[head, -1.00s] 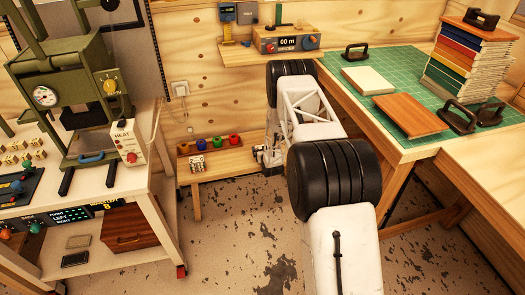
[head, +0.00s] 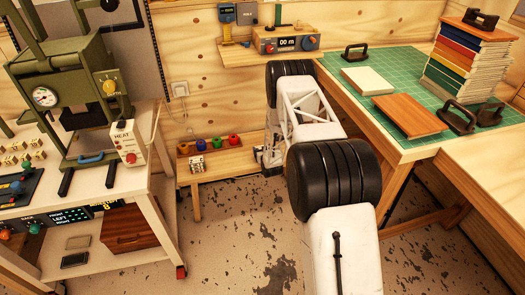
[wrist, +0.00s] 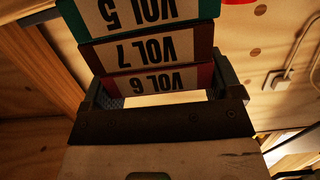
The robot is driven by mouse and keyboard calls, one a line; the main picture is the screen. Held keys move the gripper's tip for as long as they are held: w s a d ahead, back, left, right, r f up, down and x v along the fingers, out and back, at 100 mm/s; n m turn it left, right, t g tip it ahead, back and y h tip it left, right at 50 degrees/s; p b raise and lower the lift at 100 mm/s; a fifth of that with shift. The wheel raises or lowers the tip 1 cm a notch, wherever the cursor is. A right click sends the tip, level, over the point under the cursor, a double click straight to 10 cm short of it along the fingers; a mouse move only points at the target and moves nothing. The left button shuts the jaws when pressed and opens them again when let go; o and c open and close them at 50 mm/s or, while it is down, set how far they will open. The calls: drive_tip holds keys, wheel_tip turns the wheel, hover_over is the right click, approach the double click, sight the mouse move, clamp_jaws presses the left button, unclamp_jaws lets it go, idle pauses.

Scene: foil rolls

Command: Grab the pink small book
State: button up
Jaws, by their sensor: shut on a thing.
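In the wrist view, several small books with white labels are stacked between and beyond my gripper's fingers (wrist: 168,92). The nearest, marked VOL 6 (wrist: 152,82), has a pinkish-red cover edge and lies between the fingers. My gripper is shut on it. VOL 7 (wrist: 145,50), with a darker red-brown cover, and VOL 5 (wrist: 110,14), with a green cover, are directly past it. In the head view my gripper (head: 264,156) is low by the right end of a small wooden bench (head: 228,163). The held book cannot be made out there.
The bench holds several coloured pots (head: 221,141) and a small block-like item (head: 197,164). A green mat (head: 390,70) on the right table carries a large book stack (head: 465,65) and boards. A white cart (head: 160,205) stands left.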

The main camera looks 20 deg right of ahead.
drive_tip(key=shift+r, duration=0.1)
drive_tip(key=shift+r, duration=1.05)
drive_tip(key=shift+s+r, duration=0.55)
drive_tip(key=shift+r, duration=0.1)
drive_tip(key=s+a+r, duration=0.1)
drive_tip(key=s, duration=1.3)
drive_tip(key=shift+s+a+r, duration=0.15)
drive_tip(key=shift+s+a, duration=0.2)
drive_tip(key=shift+s, duration=0.05)
